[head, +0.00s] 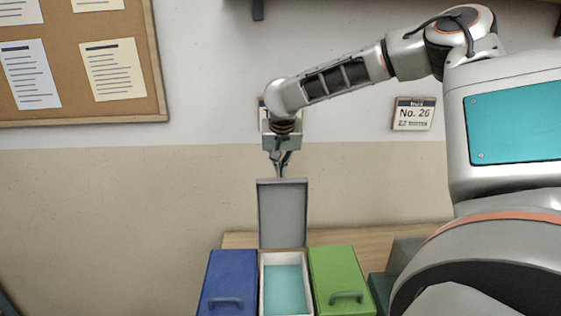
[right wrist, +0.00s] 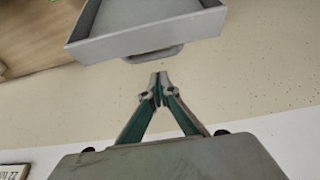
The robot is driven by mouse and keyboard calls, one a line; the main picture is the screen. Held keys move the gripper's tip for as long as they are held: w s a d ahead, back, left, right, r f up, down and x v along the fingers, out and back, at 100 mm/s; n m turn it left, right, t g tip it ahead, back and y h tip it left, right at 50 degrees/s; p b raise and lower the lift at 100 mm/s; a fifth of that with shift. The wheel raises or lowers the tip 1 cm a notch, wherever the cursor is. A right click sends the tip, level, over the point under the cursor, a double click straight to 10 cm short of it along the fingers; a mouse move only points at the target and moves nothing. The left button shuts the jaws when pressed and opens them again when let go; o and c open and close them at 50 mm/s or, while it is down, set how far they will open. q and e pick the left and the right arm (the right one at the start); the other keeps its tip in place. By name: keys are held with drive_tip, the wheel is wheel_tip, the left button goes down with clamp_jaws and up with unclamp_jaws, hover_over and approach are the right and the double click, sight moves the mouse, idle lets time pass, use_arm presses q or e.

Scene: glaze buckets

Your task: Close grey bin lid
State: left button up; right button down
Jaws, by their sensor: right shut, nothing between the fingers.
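The grey bin (head: 287,258) stands between a blue bin and a green bin, with teal content (head: 286,290) showing inside. Its grey lid (head: 282,215) stands upright at the bin's back edge, open. In the right wrist view the lid (right wrist: 145,30) shows at the top, with its handle (right wrist: 153,54) facing the gripper. My right gripper (head: 280,172) is just above or behind the lid's top edge in the head view. In the right wrist view the gripper (right wrist: 159,78) is shut and empty, its tips a little apart from the handle. My left gripper is not in view.
The blue bin (head: 230,280) and the green bin (head: 340,278) have closed lids with handles. They stand close on both sides of the grey bin on a wooden table (head: 240,239). The wall (head: 150,200) is behind.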

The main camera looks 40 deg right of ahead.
drive_tip(key=shift+s+a, duration=0.65)
drive_tip(key=shift+s, duration=0.15)
drive_tip(key=shift+s, duration=0.1)
